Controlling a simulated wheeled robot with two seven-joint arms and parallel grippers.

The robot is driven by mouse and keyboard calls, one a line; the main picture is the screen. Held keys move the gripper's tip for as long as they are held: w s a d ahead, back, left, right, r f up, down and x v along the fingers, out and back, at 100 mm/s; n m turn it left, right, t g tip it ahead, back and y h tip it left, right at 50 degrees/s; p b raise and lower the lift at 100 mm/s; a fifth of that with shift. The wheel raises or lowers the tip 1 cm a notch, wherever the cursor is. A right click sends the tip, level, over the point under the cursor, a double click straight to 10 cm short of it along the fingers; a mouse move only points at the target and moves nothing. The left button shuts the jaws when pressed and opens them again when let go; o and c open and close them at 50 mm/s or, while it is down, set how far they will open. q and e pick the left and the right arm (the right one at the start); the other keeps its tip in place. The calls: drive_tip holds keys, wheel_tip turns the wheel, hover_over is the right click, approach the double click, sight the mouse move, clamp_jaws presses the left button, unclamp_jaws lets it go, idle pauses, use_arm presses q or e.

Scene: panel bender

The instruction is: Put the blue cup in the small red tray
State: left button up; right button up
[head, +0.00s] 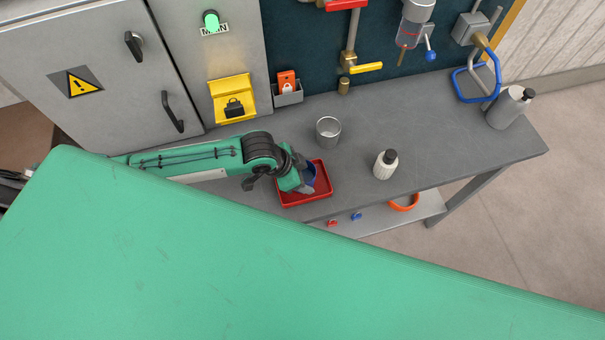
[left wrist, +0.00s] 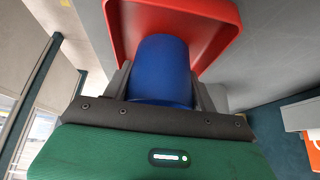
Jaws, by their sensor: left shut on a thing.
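The small red tray (head: 323,194) lies on the grey bench near its front edge. The blue cup (head: 310,172) is at the tray, mostly hidden behind my left gripper (head: 303,184) in the head view. In the left wrist view, the blue cup (left wrist: 160,70) sits between the two fingers of my left gripper (left wrist: 163,92), which is shut on it. The red tray (left wrist: 225,25) shows just beyond the cup there. I cannot tell whether the cup touches the tray floor. My right gripper is not in view.
A grey metal cup (head: 328,131) stands behind the tray on the bench (head: 430,125). A grey bottle (head: 508,108) stands at the far right. Bench space between the bottles is clear.

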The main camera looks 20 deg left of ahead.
use_arm(q)
drive_tip(key=shift+f, duration=0.45)
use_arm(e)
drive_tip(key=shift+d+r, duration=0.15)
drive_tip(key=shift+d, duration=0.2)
use_arm(q)
drive_tip(key=shift+f, duration=0.1)
drive_tip(key=o, duration=0.8)
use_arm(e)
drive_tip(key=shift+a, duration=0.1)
use_arm(q)
drive_tip(key=shift+a+r, duration=0.1)
drive_tip(key=shift+r, duration=0.15)
drive_tip(key=shift+b+v, duration=1.4)
drive_tip(key=shift+v, duration=4.45)
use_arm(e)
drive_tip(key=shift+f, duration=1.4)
